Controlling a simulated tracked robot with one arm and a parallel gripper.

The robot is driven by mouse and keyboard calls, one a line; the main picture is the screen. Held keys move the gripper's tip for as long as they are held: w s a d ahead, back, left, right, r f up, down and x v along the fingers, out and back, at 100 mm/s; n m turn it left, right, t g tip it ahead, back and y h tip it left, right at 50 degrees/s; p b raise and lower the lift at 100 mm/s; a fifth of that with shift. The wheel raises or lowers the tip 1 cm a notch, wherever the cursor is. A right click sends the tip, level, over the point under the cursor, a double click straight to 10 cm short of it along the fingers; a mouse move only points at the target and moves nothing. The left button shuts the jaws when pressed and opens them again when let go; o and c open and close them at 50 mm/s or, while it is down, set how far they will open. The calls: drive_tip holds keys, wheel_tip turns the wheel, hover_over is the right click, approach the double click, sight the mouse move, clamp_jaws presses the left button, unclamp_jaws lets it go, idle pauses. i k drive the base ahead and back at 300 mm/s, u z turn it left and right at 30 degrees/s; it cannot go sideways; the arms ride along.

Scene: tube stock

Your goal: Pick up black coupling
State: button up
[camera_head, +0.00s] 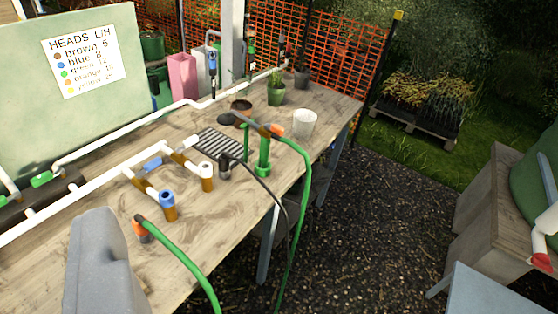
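A small dark cylinder (224,166), which looks like the black coupling, stands on the wooden table by the front corner of a dark slatted rack. A thin black hose (262,184) runs from beside it over the table's front edge. Whether the hose joins it is too small to tell. Another dark round piece (225,119) lies further back, by the end of a tube with an orange fitting (277,130). I cannot make out my gripper's fingers anywhere in this view, and nothing is seen touching the dark cylinder.
White pipes with brown and blue fittings (168,204) lie left of the rack (218,143). A green upright fitting (263,157) and a white cup (304,123) stand to the right. Green hoses (303,182) hang off the front. A grey smooth shape (98,262) blocks the lower left.

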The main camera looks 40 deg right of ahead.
sight(224, 159)
drive_tip(key=z, duration=0.5)
drive_tip(key=k, duration=0.35)
drive_tip(key=z, duration=0.9)
drive_tip(key=i, duration=1.5)
drive_tip(key=u, duration=0.6)
drive_tip(key=i, duration=0.65)
drive_tip(key=u, duration=0.55)
